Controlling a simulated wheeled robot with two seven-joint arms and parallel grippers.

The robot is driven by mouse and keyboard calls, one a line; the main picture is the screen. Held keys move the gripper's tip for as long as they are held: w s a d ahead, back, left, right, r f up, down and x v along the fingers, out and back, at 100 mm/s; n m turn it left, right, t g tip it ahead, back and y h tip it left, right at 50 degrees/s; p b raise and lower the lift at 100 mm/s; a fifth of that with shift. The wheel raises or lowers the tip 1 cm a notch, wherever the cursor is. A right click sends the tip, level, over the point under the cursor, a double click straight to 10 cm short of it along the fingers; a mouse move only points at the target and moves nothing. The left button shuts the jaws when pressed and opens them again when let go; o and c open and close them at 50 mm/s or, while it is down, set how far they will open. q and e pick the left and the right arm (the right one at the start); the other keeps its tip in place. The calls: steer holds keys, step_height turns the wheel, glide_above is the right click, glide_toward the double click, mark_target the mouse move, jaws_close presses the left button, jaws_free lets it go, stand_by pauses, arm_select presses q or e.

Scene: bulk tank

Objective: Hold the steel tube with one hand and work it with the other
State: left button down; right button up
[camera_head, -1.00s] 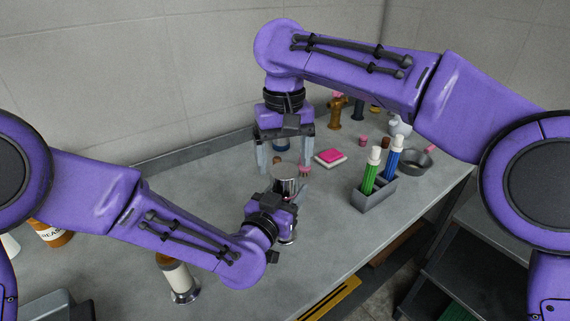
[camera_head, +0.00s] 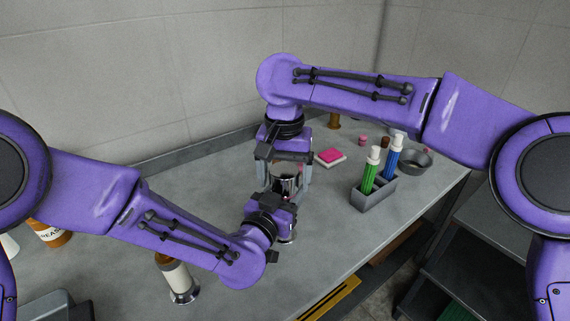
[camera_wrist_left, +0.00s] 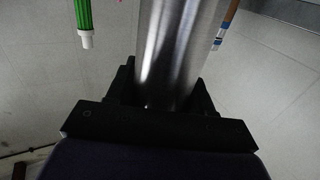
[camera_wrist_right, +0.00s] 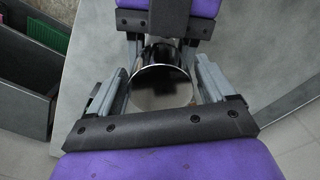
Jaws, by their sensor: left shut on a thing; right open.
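The steel tube (camera_head: 284,183) stands upright over the table, its shiny round top (camera_wrist_right: 162,86) showing in the right wrist view. My left gripper (camera_head: 280,205) is shut on the tube from the near side; in the left wrist view the tube (camera_wrist_left: 178,45) rises between its fingers (camera_wrist_left: 165,95). My right gripper (camera_head: 285,180) points down from above, open, with its fingers on either side of the tube's top. In the right wrist view a finger (camera_wrist_right: 208,78) shows on each side of the tube; I cannot tell whether they touch it.
A grey holder (camera_head: 373,194) with a green marker (camera_head: 371,170) and a blue marker (camera_head: 393,157) stands to the right. The table's front edge is close.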

steer(key=c, duration=1.1)
steer(key=n, duration=0.3)
